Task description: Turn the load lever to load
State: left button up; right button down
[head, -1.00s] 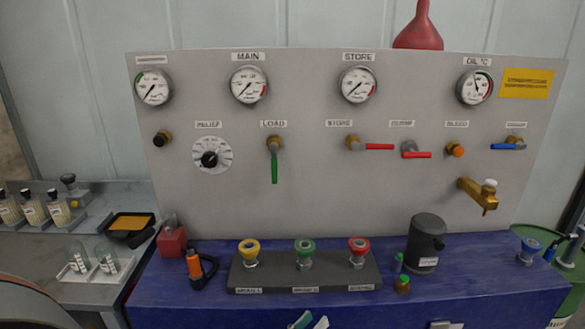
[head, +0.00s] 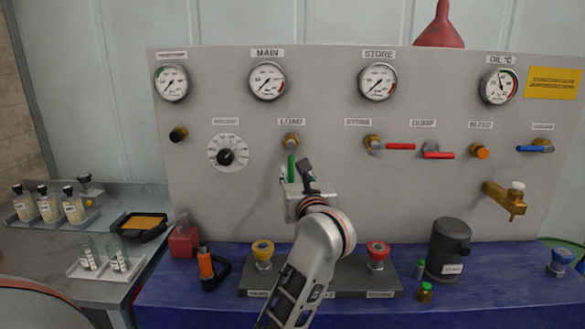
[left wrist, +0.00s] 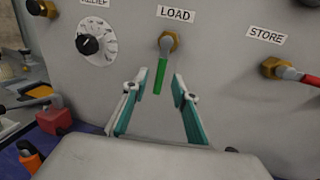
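The load lever (head: 291,166) is a green handle on a brass fitting under the LOAD label, hanging straight down on the grey panel. It also shows in the left wrist view (left wrist: 159,76), between and beyond the fingertips. My left gripper (head: 298,178) is just below and in front of the lever, covering its lower end in the head view. In the left wrist view my left gripper (left wrist: 158,88) is open, with its teal-padded fingers spread on both sides of the green handle and no contact visible. My right gripper is not in view.
The relief dial (head: 228,152) is left of the lever, and the red store lever (head: 400,146) is to its right. Below, yellow (head: 263,251) and red (head: 378,252) knobs stand on a dark block on the blue bench. The panel beside the lever is bare.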

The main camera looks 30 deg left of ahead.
aim_at(292, 164)
pick_arm(q)
jog(key=x, duration=0.8)
jog(key=shift+d+f, duration=0.1)
jog(key=shift+f, duration=0.05)
grip_shut()
